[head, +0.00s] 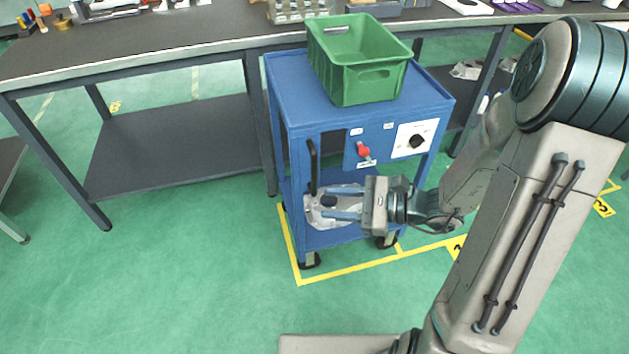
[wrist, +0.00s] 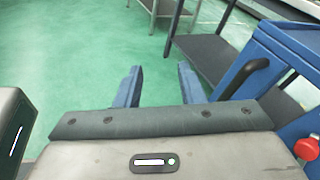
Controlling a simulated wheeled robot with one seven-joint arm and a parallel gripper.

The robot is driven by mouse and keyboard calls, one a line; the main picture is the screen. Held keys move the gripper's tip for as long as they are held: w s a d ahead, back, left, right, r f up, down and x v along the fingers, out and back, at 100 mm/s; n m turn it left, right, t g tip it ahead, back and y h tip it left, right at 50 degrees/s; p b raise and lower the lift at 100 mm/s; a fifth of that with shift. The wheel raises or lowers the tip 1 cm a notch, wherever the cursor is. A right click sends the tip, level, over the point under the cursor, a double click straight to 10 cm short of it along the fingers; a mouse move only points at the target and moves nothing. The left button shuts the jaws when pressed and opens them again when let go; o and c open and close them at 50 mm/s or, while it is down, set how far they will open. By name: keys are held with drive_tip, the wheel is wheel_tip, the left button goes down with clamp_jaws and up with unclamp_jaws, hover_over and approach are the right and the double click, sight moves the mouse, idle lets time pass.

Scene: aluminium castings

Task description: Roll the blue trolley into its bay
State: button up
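The blue trolley (head: 290,105) stands upright at the workbench, a green crate (head: 370,85) on its top. Its front panel has a red knob and a black dial; a black vertical handle (head: 312,168) is at the front left edge. The handle also shows in the wrist view (wrist: 243,77), to the right of the fingers. My gripper (head: 308,203) is open and empty, low in front of the trolley, fingers pointing left; it also shows in the wrist view (wrist: 157,80). Yellow floor lines (head: 345,271) run left and in front of the trolley; its visible front wheels are inside them.
A long dark workbench (head: 150,42) with a lower shelf (head: 175,150) extends left and right behind the trolley, its legs near the trolley's left side. A pale casting sits on the trolley's lower shelf. Green floor (head: 150,290) in front and left is clear.

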drive_tip(key=w+d+f+m+t+h+b, duration=0.1)
drive_tip(key=w+d+f+m+t+b, duration=0.3)
drive_tip(key=w+d+f+m+t, duration=0.35)
drive_tip(key=m+b, duration=0.1)
hover_over(314, 191)
drive_tip(key=shift+w+f+t, duration=0.25)
drive_tip(key=shift+w+f, duration=0.05)
drive_tip(key=shift+w, duration=0.15)
clamp_jaws()
